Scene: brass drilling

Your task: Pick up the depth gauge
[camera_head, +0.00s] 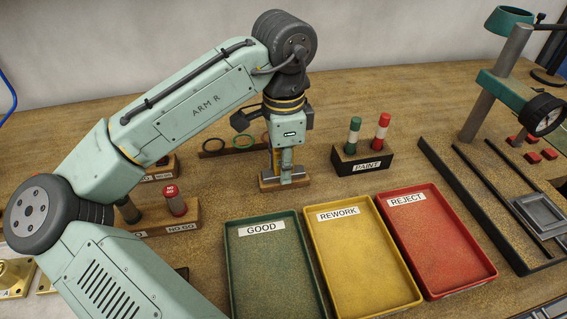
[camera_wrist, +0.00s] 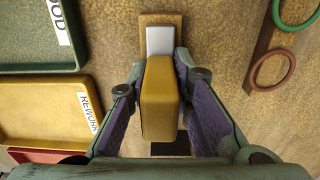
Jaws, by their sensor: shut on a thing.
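The depth gauge, with a yellow body (camera_wrist: 158,100) and a silver-grey part (camera_wrist: 160,41), is between the purple-padded fingers of my gripper (camera_wrist: 158,75) in the wrist view. The fingers are shut on its sides. In the head view my gripper (camera_head: 286,152) points straight down, and the gauge's grey lower part (camera_head: 298,172) shows at a small wooden block (camera_head: 284,184). The block's end also shows in the wrist view (camera_wrist: 160,18). I cannot tell whether the gauge touches the block or is just clear of it. The gripper partly hides the gauge.
The GOOD (camera_head: 231,280), REWORK (camera_head: 318,270) and REJECT (camera_head: 393,235) trays lie in front. The PAINT block (camera_head: 363,163) stands to the right. A ring rack (camera_head: 215,153) is behind. A NO GO gauge stand (camera_head: 160,222) is left.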

